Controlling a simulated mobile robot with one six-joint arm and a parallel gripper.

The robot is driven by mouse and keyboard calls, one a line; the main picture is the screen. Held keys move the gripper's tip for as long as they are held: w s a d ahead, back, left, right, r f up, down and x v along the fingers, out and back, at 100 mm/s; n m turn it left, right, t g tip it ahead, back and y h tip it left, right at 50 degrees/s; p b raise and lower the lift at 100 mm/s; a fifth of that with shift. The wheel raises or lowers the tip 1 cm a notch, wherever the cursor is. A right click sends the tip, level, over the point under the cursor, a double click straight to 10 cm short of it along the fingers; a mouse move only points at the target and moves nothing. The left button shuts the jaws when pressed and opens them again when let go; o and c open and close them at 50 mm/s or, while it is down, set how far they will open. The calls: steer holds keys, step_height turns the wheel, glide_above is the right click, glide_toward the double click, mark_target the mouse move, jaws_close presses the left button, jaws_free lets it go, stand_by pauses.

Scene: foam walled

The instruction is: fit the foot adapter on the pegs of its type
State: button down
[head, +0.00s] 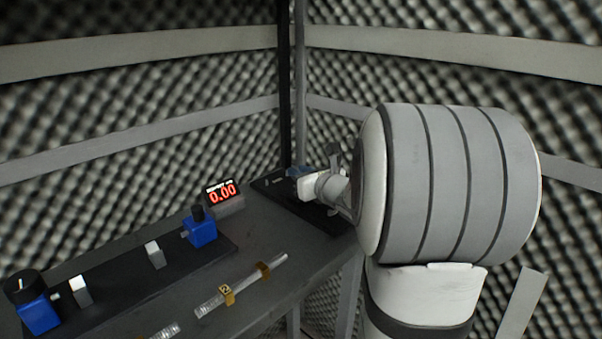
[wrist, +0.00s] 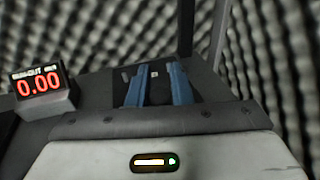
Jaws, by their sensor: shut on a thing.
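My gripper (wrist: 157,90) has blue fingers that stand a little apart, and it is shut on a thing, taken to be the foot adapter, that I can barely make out. A dark area and a small pale square show between the fingers in the wrist view. In the head view my gripper (head: 299,171) is at the far right end of the bench, over or close to a black plate (head: 268,184). My wrist and arm hide much of that plate. I cannot make out the pegs or tell whether the held thing touches anything.
A display reading 0.00 (head: 223,195) stands left of my gripper and shows in the wrist view (wrist: 42,86). A long black board (head: 130,285) carries blue blocks (head: 201,231) and pale posts (head: 155,255). Clear rods with brass tags (head: 226,294) lie in front. Foam walls meet behind the bench.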

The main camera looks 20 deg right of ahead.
steer(key=shift+f+b, duration=0.5)
steer(key=shift+f, duration=0.1)
steer(key=c, duration=1.2)
jaws_free()
steer(key=shift+c, duration=0.2)
step_height(320, 180, up, 10)
steer(key=p, duration=0.3)
